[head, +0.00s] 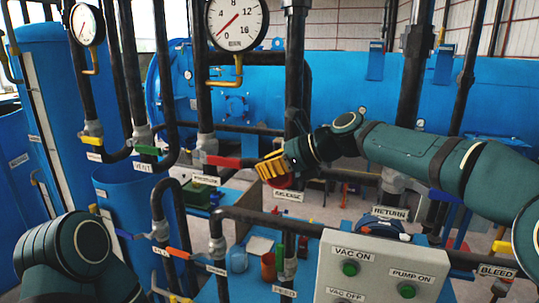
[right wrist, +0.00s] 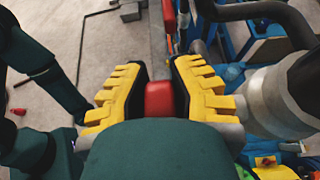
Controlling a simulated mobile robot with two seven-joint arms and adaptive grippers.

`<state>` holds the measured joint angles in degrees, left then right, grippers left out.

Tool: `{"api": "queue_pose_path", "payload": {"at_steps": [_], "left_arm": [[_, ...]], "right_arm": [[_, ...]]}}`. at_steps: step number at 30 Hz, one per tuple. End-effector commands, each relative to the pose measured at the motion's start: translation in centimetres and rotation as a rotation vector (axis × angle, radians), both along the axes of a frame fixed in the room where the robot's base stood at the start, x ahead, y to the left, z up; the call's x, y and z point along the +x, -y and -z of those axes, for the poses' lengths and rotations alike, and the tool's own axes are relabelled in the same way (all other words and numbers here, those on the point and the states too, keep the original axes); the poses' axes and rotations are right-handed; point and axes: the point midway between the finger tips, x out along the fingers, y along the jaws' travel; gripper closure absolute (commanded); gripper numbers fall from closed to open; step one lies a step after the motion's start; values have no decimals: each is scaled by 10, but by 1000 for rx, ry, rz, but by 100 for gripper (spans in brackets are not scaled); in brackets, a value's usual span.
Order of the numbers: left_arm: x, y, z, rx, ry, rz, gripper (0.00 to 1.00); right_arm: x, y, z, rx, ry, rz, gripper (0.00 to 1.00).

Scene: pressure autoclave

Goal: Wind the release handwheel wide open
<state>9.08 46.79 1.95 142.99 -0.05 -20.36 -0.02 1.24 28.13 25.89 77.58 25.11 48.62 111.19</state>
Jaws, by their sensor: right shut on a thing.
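The release handwheel (head: 284,183) is red and mostly hidden behind my right gripper (head: 270,169) in the head view. The "RELEASE" label (head: 289,196) is just below it. In the right wrist view, a red part of the handwheel (right wrist: 160,98) sits between the two yellow-toothed fingers of my right gripper (right wrist: 160,92), and the fingers are shut on it. How far the wheel is turned cannot be told. My left arm shows at the lower left of the head view, with its gripper out of view.
A red lever (head: 224,161) is on the pipe left of the handwheel, above the "PRESSURE" label. A large dial gauge (head: 237,22) is above. A grey button box (head: 375,265) and black pipes stand in front. A blue vessel (head: 350,90) fills the back.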

Motion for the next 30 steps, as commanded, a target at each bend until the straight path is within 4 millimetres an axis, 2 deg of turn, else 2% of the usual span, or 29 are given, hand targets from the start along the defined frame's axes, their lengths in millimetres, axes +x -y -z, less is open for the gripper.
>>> {"api": "queue_pose_path", "payload": {"at_steps": [11,26,27,29,30], "left_arm": [[0,0,-3,0,-1,1,53],[0,0,-3,0,-1,1,53],[0,0,-3,0,-1,1,53],[0,0,-3,0,-1,1,53],[0,0,-3,0,-1,1,53]], "right_arm": [[0,-3,4,-108,-36,-3,100],[0,-3,6,-124,-43,-3,100],[0,-3,6,-124,-43,-3,64],[0,-3,5,-124,-43,-2,45],[0,-3,5,-123,-42,-2,45]]}}
